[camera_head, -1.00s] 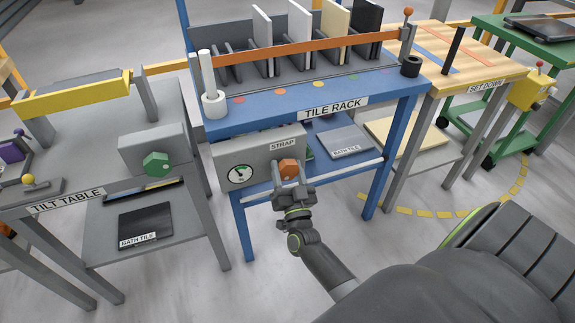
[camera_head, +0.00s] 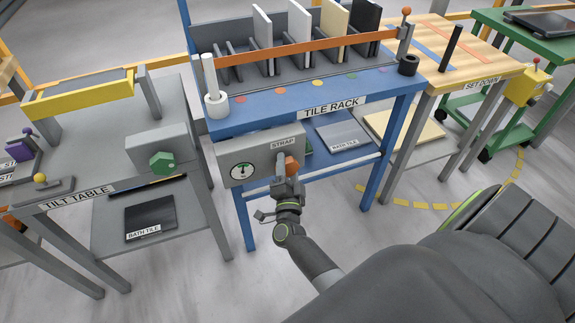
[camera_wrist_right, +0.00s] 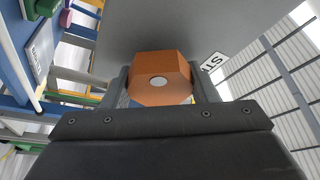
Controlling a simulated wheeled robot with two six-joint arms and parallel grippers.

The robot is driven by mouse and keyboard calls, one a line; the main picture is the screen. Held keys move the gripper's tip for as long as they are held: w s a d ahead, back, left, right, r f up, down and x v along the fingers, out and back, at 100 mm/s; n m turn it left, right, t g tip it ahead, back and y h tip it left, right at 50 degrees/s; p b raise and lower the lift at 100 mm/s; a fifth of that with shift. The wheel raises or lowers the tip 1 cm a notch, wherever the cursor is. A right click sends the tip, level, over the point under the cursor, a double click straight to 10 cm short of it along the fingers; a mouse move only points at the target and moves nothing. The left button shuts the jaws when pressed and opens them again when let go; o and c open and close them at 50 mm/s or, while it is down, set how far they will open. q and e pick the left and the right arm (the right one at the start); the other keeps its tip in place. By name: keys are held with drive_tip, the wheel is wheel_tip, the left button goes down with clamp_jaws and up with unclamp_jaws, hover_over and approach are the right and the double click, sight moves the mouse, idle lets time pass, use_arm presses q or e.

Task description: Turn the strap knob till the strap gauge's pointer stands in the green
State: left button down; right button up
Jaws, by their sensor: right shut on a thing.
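The strap knob (camera_head: 292,166) is an orange hexagonal knob on the front of a grey box labelled STRAP (camera_head: 259,157), at the front left of the tile rack. The strap gauge (camera_head: 242,172) is a white round dial with a dark pointer and a small green part, left of the knob. The dial is too small to tell whether the pointer stands in the green. My right gripper (camera_head: 286,181) is shut on the knob, which sits between both fingers in the right wrist view (camera_wrist_right: 160,78). My left gripper is not in view.
An orange strap (camera_head: 305,53) runs across the rack in front of upright tiles. The tilt table (camera_head: 103,140), with a green knob (camera_head: 163,162), stands at left. The set-down table (camera_head: 455,68) stands at right. Open floor lies in front of the rack.

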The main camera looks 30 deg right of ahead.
idle(0.5)
drive_tip(key=o, duration=1)
drive_tip(key=shift+c, duration=0.2)
drive_tip(key=shift+f, duration=0.1)
